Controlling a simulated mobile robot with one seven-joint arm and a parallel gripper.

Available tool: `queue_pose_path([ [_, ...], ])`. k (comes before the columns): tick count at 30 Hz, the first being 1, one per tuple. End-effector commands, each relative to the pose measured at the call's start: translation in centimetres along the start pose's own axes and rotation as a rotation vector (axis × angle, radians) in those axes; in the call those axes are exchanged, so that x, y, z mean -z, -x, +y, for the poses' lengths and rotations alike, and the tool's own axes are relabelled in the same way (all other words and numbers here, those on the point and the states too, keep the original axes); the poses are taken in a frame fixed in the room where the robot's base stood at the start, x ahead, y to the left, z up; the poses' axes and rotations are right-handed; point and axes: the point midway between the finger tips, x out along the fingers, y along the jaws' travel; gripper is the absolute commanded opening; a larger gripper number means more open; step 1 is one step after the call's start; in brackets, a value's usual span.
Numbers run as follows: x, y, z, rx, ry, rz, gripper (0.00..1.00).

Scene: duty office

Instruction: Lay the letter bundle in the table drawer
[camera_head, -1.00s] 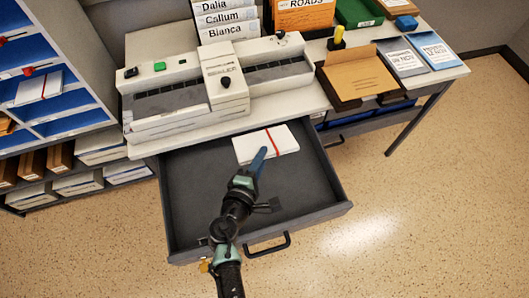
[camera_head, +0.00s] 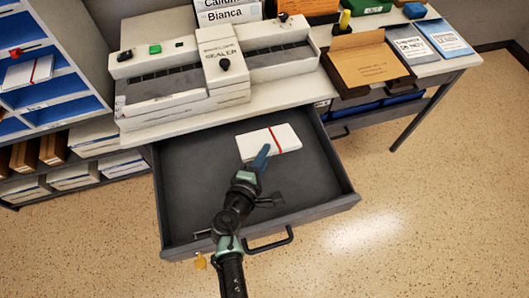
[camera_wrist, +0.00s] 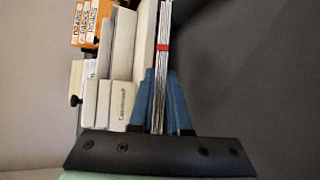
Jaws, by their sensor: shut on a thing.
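The letter bundle (camera_head: 281,139) is a stack of white envelopes with a red band around it. My gripper (camera_head: 262,158) is shut on its near edge, and the bundle shows over the open table drawer (camera_head: 190,190). In the wrist view the bundle (camera_wrist: 162,60) stands edge-on between the two blue fingers (camera_wrist: 158,98). The drawer is dark grey, pulled out under the table, and its visible floor is empty apart from shadow. I cannot tell whether the bundle touches the drawer floor.
An envelope sealer (camera_head: 222,75) stands on the table (camera_head: 290,98) above the drawer. A blue pigeonhole shelf (camera_head: 50,100) stands at the left. The drawer handle (camera_head: 268,243) faces the open floor.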

Motion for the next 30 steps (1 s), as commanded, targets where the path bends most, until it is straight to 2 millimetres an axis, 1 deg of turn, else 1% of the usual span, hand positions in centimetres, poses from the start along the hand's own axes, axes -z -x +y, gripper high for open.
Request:
queue_pose_path([
  [1,0.2,-0.3,-0.9,-0.001,0.000,0.000,0.00],
  [3,0.4,-0.6,-1.6,-0.001,0.000,0.000,0.00],
  [12,1.1,-1.4,-4.1,-0.001,0.000,0.000,0.00],
  [15,1.2,-1.6,-4.6,-0.001,-0.001,0.000,0.00],
  [30,1.2,-1.6,-4.8,-0.001,-0.001,0.000,0.00],
])
